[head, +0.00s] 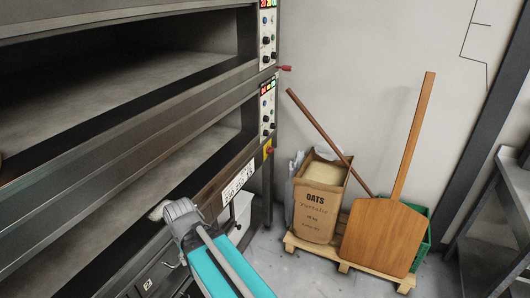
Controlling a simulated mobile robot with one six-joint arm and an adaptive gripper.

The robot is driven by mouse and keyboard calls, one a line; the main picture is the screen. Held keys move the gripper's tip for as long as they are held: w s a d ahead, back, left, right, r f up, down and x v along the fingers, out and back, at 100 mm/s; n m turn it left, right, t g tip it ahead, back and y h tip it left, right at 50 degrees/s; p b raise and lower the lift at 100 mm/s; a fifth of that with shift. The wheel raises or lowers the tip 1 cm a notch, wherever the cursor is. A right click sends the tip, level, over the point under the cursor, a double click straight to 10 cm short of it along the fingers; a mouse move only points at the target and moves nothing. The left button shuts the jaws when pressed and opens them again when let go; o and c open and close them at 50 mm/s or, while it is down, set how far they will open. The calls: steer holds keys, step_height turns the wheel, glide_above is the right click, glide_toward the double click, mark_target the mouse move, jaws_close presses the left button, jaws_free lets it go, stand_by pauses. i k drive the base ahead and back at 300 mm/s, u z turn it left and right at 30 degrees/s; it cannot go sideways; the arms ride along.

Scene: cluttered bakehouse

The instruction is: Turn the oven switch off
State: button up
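The deck oven (118,138) fills the left side of the head view, with two open, dark chambers. On its right front post are an upper control panel (268,35) and a lower control panel (267,108), each with a lit display and dark knobs. Below the lower panel is a small yellow-and-red switch (268,149); its position is too small to read. A red handle-like part (284,68) sticks out between the panels. My teal and grey arm rises from the bottom centre, left of and below the switch, apart from it. My gripper's fingers do not show.
A metal table (515,185) stands at the right edge. Some floor (290,275) is clear before the pallet.

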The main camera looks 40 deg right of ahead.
mark_target(270, 150)
steer(key=k, duration=1.1)
steer(key=z, duration=0.95)
steer(key=i, duration=1.65)
steer(key=u, duration=0.05)
